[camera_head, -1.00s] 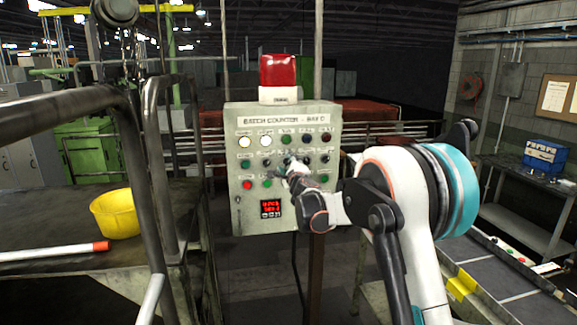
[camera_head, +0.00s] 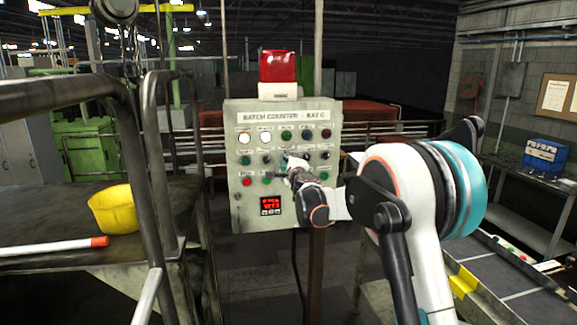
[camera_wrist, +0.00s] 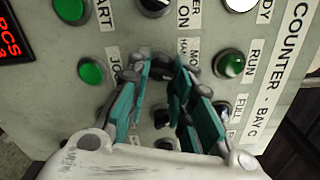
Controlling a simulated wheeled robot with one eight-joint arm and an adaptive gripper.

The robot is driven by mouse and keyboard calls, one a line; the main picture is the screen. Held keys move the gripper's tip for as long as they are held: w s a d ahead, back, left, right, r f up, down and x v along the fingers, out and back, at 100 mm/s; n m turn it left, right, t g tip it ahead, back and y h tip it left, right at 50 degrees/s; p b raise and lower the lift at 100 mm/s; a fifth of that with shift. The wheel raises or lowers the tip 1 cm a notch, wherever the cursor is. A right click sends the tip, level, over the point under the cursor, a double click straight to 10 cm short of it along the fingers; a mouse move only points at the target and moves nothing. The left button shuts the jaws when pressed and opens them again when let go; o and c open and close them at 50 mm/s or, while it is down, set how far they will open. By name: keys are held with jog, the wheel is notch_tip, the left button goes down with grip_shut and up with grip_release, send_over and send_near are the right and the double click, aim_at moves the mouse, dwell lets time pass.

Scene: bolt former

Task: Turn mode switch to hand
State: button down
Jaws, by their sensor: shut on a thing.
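The grey control panel (camera_head: 285,215), labelled BATCH COUNTER - BAY C, carries rows of lamps, buttons and black rotary switches. My gripper (camera_head: 290,160) is at the middle of this panel. In the wrist view my gripper (camera_wrist: 163,68) has its teal-padded fingers on both sides of the dark mode switch (camera_wrist: 163,72), beside a partly covered label beginning MO. It is shut on that switch. The fingers hide most of the knob, so I cannot tell which way it points.
A green button (camera_wrist: 91,70) and a green RUN lamp (camera_wrist: 229,64) sit close to my fingers. A red beacon (camera_head: 278,67) stands on top of the panel. A metal railing (camera_head: 135,150) and a yellow bowl (camera_head: 113,210) are at the left; a conveyor (camera_head: 510,290) is at the right.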

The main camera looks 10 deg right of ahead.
jog(key=shift+d+n+b, duration=0.1)
jog(key=shift+n+b, duration=1.9)
jog(key=shift+n, duration=2.6)
jog(key=c, duration=1.4)
grip_release()
jog(key=shift+d, duration=0.15)
jog(key=shift+o, duration=0.2)
jog(key=s, duration=1.2)
